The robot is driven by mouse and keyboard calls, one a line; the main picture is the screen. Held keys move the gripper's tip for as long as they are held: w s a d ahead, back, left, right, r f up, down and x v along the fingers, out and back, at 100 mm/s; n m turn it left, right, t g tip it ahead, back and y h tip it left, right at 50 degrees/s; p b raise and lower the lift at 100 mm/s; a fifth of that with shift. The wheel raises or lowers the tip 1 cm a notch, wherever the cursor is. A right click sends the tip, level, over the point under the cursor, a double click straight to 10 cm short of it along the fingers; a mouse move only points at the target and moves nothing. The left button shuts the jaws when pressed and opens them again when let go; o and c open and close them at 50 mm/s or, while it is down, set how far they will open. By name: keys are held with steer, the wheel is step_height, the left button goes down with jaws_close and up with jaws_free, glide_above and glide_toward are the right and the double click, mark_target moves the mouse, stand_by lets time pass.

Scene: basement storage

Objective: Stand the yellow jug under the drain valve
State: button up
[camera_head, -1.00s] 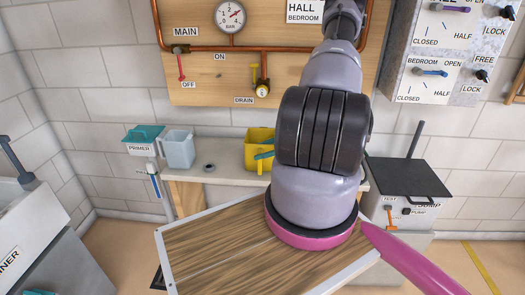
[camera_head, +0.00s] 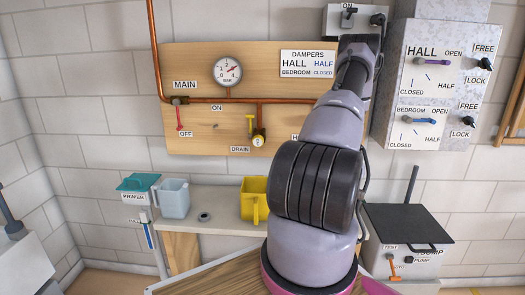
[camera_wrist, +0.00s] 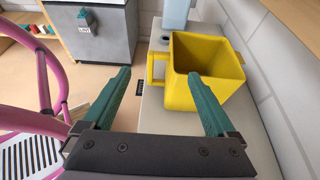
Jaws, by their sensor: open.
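The yellow jug (camera_head: 254,200) stands upright on the bench, partly hidden by my arm in the head view. In the wrist view the yellow jug (camera_wrist: 207,62) shows its open top, with its handle on the left side. My gripper (camera_wrist: 162,78) is open, its two green fingers apart. The right finger overlaps the jug in the picture and the left finger is to the left of the handle; I cannot tell whether they touch it. The drain valve (camera_head: 258,141) is on the wooden board above the jug, with a yellow lever. My gripper is hidden in the head view.
A small dark ring (camera_head: 204,216) lies between the jugs. A black-lidded sump box (camera_head: 408,224) stands right. The wall is close behind the bench.

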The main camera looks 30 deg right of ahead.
steer(key=w+a+r+n+g+h, duration=0.1)
steer(key=a+r+n+g, duration=0.2)
steer(key=r, duration=0.4)
steer(key=a+r+n+g+h, duration=0.1)
steer(key=a+r+n, duration=0.35)
steer(key=r, duration=0.35)
steer(key=w+a+r+n+g+h, duration=0.1)
steer(key=a+r+n+g+h, duration=0.15)
steer(key=a+r, duration=0.35)
steer(key=s+a+r+n+t+h, duration=0.2)
steer(key=s+a+r+n, duration=0.3)
steer(key=r, duration=0.5)
steer(key=s+a+r+n+t+h, duration=0.2)
steer(key=s+a+r+n+t, duration=0.2)
steer(key=s+a+r, duration=0.3)
step_height(320, 180, up, 3)
steer(key=shift+s+a+r+n+h, duration=0.15)
steer(key=shift+s+a+n+h, duration=0.15)
steer(key=shift+s+n, duration=0.45)
